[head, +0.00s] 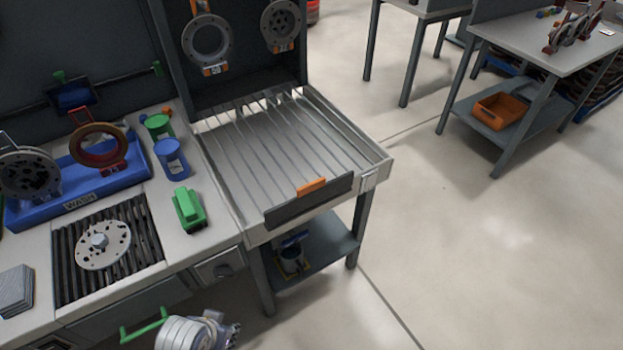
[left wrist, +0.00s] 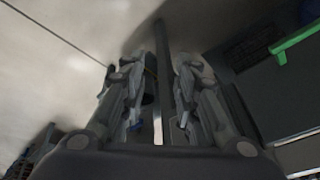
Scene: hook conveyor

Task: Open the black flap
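The black flap (head: 325,197) stands raised along the front edge of the slatted conveyor table in the head view. An orange tab (head: 311,185) sits on its upper edge. My left gripper (head: 230,332) is at the bottom of the head view, below and to the left of the flap and apart from it. In the left wrist view its two fingers (left wrist: 158,80) are spread with nothing held between them. The flap cannot be made out in the left wrist view. My right gripper is not in view.
Left of the conveyor is a workbench with a blue wash tray (head: 115,190), a green block (head: 188,208) and a grate (head: 140,248). A green handle (head: 145,327) juts out near my left gripper. A table leg (head: 262,285) stands close by.

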